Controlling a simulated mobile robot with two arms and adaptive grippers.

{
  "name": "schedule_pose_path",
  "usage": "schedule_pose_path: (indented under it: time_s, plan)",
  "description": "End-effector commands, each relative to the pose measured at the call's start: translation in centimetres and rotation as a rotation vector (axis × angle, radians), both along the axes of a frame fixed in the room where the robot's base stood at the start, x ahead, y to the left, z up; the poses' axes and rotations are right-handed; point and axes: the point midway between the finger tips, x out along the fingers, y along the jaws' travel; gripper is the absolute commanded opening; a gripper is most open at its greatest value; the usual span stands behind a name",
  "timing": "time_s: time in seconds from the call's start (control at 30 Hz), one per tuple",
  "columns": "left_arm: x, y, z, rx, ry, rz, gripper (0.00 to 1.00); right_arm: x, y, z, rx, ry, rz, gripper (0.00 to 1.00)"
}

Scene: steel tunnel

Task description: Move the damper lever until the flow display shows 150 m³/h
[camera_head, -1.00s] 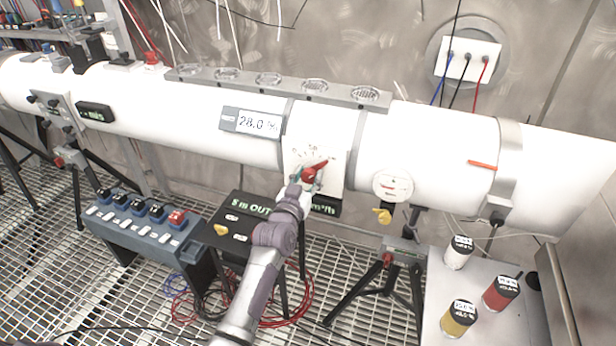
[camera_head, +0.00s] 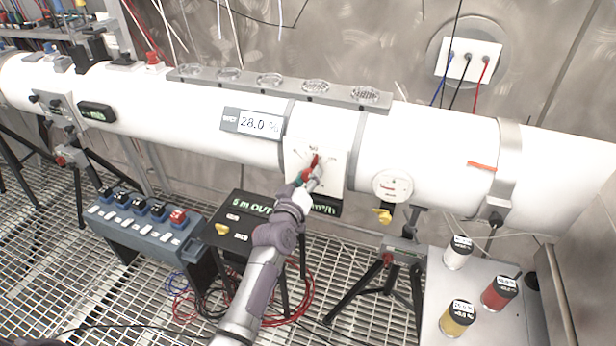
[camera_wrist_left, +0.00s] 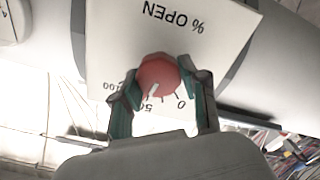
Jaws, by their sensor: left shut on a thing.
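The damper lever (camera_head: 315,161) is a red handle on a white dial plate (camera_head: 332,184) on the front of the big white pipe. In the left wrist view it is a red knob (camera_wrist_left: 158,76) with a white pointer line near the 50 mark of the "% OPEN" scale (camera_wrist_left: 165,24). My left gripper (camera_head: 309,178) is at the lever, its fingers on either side of the knob, shut on it. The green-lettered flow display (camera_head: 326,207) below the plate is mostly hidden by my left arm; only "m³/h" at its end shows. My right gripper is out of view.
A display (camera_head: 252,122) on the pipe reads 28.0 %. A round gauge (camera_head: 393,186) with a yellow valve handle (camera_head: 382,215) is right of the plate. A black box (camera_head: 235,234), a blue switch box (camera_head: 140,225) and a table with several jars (camera_head: 458,318) stand below.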

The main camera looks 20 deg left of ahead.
Motion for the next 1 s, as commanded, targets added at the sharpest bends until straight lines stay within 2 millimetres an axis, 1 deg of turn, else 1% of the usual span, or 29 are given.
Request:
schedule_pose_path:
  time_s: [0.2, 0.63, 0.67, 0.8, 1.0]
  plan:
    - [0.0, 0.02, -0.04, -0.052, 0.002, 0.0, 0.09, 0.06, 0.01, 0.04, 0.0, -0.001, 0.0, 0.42]
    - [0.0, 0.02, -0.05, -0.061, 0.002, 0.0, 0.09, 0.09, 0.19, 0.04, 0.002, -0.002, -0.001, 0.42]
    - [0.0, 0.02, -0.05, -0.061, 0.002, 0.0, 0.45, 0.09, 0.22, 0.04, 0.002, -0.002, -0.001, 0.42]
    - [0.0, 0.03, -0.04, -0.061, 0.002, 0.0, 0.69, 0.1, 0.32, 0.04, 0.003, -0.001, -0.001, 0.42]
    - [0.0, 0.02, -0.04, -0.06, 0.002, 0.0, 0.69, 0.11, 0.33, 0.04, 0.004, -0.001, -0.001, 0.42]
